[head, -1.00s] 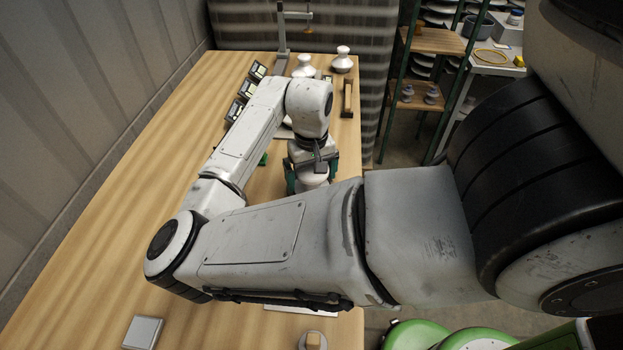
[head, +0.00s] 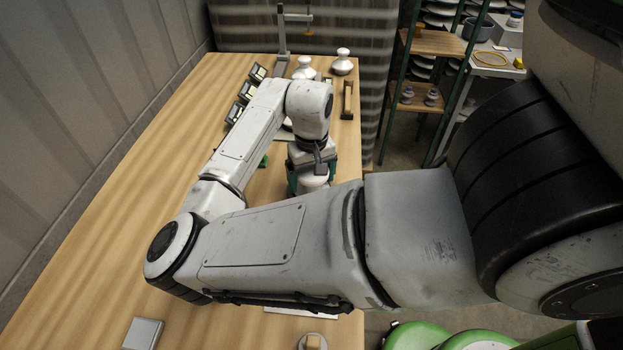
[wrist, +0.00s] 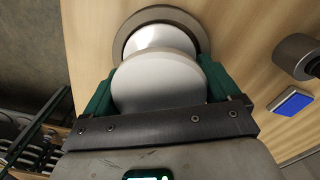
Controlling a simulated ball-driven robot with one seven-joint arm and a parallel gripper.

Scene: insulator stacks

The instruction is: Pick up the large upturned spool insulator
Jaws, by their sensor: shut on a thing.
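The large spool insulator (wrist: 158,82) is pale white with a wide round flange facing the wrist camera and a narrower waist below it. It sits between the two green fingers of my gripper (wrist: 157,88), which is shut on it from both sides. Below the spool in the wrist view is a grey-brown round rim (wrist: 125,28); I cannot tell whether the spool touches it. In the head view the spool (head: 313,182) shows only as a small pale part under my wrist, and my arm hides the rest.
Two white insulators (head: 343,62) (head: 304,69) stand at the table's far end near a grey stand (head: 283,40). Small screened devices (head: 239,105) line the left. A grey cylinder (wrist: 296,56) and a blue-topped block (wrist: 291,102) lie beside the spool.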

